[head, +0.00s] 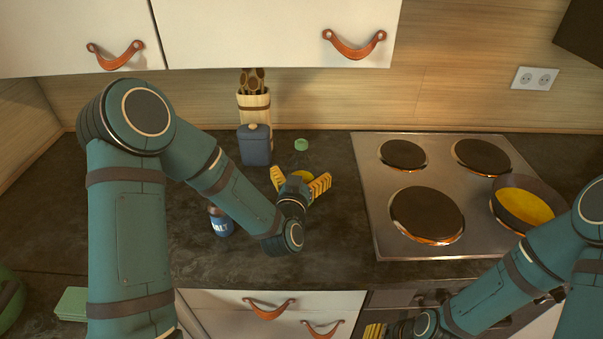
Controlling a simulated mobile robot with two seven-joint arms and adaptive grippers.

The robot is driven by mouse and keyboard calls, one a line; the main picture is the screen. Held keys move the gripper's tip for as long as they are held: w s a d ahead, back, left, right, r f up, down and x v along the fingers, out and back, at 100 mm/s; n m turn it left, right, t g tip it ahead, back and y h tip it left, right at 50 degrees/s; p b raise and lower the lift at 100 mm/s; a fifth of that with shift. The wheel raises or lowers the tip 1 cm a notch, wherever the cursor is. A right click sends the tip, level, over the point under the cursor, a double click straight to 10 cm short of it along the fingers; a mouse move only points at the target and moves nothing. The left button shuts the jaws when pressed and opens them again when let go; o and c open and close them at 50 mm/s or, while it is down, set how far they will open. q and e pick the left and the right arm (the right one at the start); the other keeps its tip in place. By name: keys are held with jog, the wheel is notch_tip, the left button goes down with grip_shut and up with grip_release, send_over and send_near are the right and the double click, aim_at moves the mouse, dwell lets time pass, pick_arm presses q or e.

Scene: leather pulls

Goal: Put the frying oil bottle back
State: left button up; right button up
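A yellow shape (303,176), perhaps the oil in the frying oil bottle, shows between the fingers of my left gripper (300,183). A small green piece (301,144), possibly the bottle's cap, shows just behind it. I cannot tell whether the two belong to one clear bottle; the gripper hides the lower part. My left gripper is over the dark worktop with its striped fingers spread wide, and neither finger visibly presses on anything.
A blue canister (254,147) and a utensil holder (254,112) stand behind the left gripper. A blue salt container (221,222) is partly behind my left arm. The hob (385,190) carries a pan (523,204) with yellow contents. Cabinets (270,30) overhang the worktop.

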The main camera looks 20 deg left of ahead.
pick_arm(q)
jog(key=shift+r, duration=0.15)
jog(key=shift+s, duration=0.25)
jog(key=s+d+p, duration=0.1)
jog(key=s+p, duration=0.9)
jog(key=s, duration=0.1)
jog(key=shift+s, duration=0.2)
pick_arm(e)
notch_tip(320, 180, up, 11)
jog(key=w, duration=0.2)
jog(key=shift+d+f+t, duration=0.15)
jog(key=shift+d+t, duration=0.15)
